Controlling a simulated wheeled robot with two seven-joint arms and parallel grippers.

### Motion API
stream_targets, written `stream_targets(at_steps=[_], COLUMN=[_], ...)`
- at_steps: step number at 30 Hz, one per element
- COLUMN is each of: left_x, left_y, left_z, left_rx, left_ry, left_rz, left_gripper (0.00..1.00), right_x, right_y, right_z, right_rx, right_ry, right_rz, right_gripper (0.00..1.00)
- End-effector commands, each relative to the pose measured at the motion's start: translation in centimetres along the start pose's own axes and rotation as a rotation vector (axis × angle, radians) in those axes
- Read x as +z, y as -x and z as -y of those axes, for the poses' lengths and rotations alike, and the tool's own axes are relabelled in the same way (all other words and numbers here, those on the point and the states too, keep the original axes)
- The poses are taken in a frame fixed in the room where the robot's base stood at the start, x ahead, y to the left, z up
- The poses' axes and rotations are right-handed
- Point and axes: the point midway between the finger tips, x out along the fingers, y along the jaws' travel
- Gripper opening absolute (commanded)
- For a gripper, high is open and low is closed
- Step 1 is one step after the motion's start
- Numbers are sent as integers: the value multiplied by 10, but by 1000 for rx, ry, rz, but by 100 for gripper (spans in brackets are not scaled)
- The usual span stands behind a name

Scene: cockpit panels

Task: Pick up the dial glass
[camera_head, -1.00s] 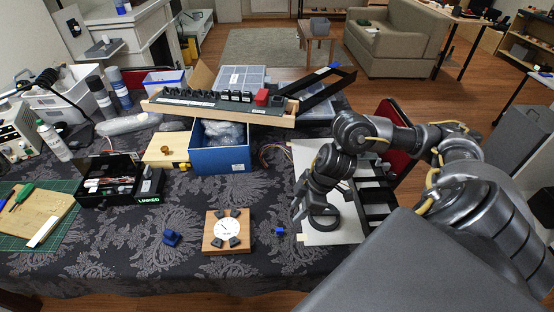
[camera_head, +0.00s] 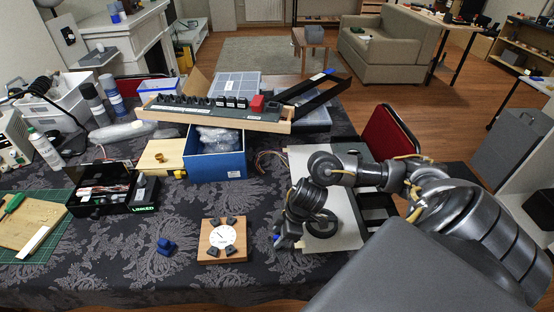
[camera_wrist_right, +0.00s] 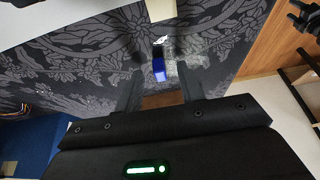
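A small blue piece (camera_wrist_right: 158,68) lies on the dark patterned cloth in the right wrist view, with a faint clear patch beside it. This may be the dial glass with a blue tab, but I cannot tell its outline. My right gripper (camera_wrist_right: 158,90) is open, its two dark fingers apart on either side of the near end of the blue piece. In the head view my right gripper (camera_head: 279,241) is low over the cloth, right of the wooden dial block (camera_head: 222,241) with its white dial face, and mostly covers the blue piece. My left gripper is out of view.
A dark blue part (camera_head: 166,246) sits left of the dial block. A white board (camera_head: 345,225) lies under my right arm. A blue box (camera_head: 216,166) and a long switch panel (camera_head: 215,110) stand behind.

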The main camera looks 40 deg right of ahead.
Motion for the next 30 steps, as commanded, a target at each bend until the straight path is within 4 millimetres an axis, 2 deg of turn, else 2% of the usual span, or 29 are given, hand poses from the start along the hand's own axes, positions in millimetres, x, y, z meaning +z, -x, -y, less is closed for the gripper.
stream_targets(at_steps=[8,17,30], left_x=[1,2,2], left_y=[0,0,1], left_z=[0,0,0], left_rx=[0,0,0], left_ry=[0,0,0], left_rz=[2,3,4], left_gripper=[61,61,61], right_x=[0,0,-3], right_y=[-3,-3,3], right_z=[0,0,-1], right_rx=[1,1,2], right_ry=[1,1,2], right_rz=[0,0,-1], right_gripper=[38,0,0])
